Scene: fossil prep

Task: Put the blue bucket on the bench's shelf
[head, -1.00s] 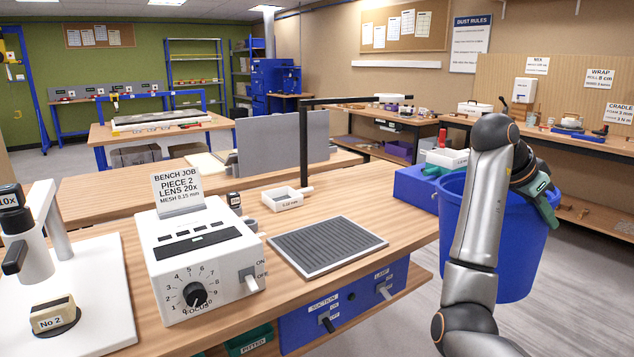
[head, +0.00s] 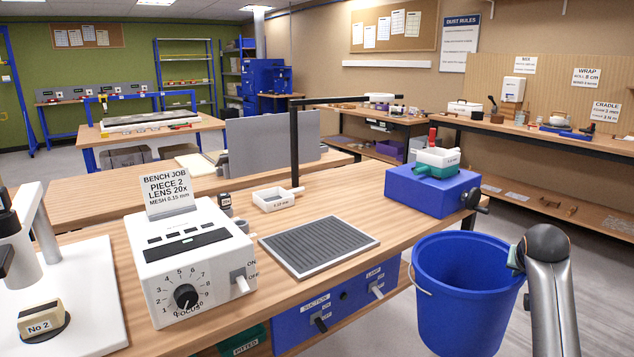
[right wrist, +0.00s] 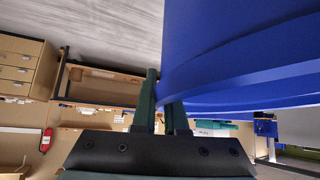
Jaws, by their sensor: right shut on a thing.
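The blue bucket (head: 462,300) hangs upright at the lower right of the head view, in front of the bench's right end. My right gripper (head: 518,262) is shut on its right rim; my arm link partly hides the fingers. In the right wrist view, the gripper's green fingers (right wrist: 158,105) pinch the rim of the bucket (right wrist: 240,50), which fills the upper right. The wooden bench (head: 352,208) stands left of the bucket. Its shelf is under the top and mostly hidden by the bench front and the bucket. My left gripper is not in view.
A ribbed mat (head: 318,245), a white control box (head: 188,260) and a microscope base (head: 85,320) occupy the top. Grey floor is open beyond the bucket.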

